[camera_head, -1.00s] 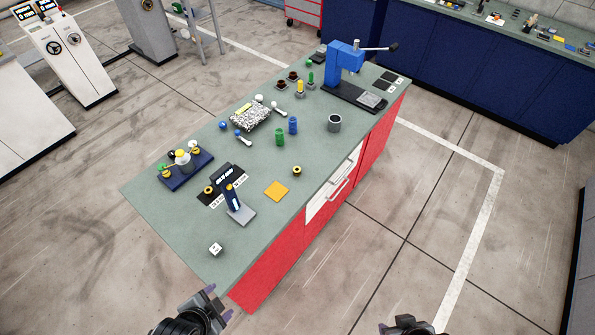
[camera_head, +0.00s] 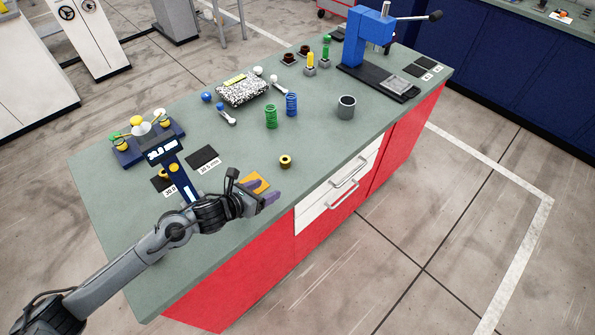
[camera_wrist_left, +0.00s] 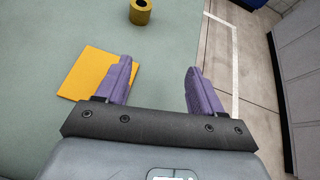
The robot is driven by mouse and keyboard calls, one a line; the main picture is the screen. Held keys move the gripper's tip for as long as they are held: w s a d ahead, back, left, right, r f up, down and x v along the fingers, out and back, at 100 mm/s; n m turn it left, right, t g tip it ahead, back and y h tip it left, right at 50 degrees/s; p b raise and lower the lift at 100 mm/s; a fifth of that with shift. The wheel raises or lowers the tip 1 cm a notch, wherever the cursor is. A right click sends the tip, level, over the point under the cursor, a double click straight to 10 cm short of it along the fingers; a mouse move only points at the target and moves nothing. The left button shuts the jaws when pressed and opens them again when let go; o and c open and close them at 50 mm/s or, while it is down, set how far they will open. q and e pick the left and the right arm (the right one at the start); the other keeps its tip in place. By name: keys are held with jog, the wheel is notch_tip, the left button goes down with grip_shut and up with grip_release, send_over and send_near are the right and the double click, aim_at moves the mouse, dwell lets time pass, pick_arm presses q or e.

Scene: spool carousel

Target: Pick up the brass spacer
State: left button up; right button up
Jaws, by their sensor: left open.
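The brass spacer (camera_head: 286,161), a short ring with a dark hole, stands on the green-grey bench top (camera_head: 330,140) near the front edge. It also shows at the top of the left wrist view (camera_wrist_left: 140,14). My left gripper (camera_head: 268,194) is open and empty, above the bench just in front of the spacer and beside an orange square (camera_head: 256,182). In the left wrist view the purple fingers (camera_wrist_left: 158,70) are wide apart, with the spacer beyond them and slightly left. My right gripper is out of view.
A blue gauge with a display (camera_head: 162,151) stands behind my left arm, next to a black labelled pad (camera_head: 202,157). A green spring (camera_head: 271,117), a blue spring (camera_head: 291,105) and a grey cup (camera_head: 346,108) stand farther back. The bench around the spacer is clear.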

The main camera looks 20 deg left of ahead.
aim_at(285, 159)
pick_arm(q)
jog(key=shift+m+t, duration=0.3)
jog(key=shift+t, duration=0.2)
jog(key=w+a+b, duration=0.1)
jog(key=w+a+r+b, duration=0.1)
jog(key=w+b, duration=0.1)
jog(key=shift+w+a+r, duration=0.25)
jog(key=shift+a, duration=0.15)
jog(key=shift+w+r, duration=0.15)
jog(key=shift+w, duration=0.15)
jog(key=x, duration=0.4)
jog(key=shift+w+d+r+b, duration=0.1)
jog(key=shift+w+r+b, duration=0.15)
jog(key=shift+r+b, duration=0.1)
jog(key=shift+b+x, duration=0.3)
jog(key=shift+x, duration=2.9)
jog(key=shift+s+f, duration=0.1)
jog(key=shift+f, duration=0.05)
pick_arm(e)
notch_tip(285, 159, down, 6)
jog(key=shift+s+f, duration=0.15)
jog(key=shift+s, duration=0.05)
pick_arm(q)
jog(key=c, duration=1.1)
jog(key=shift+c, duration=0.7)
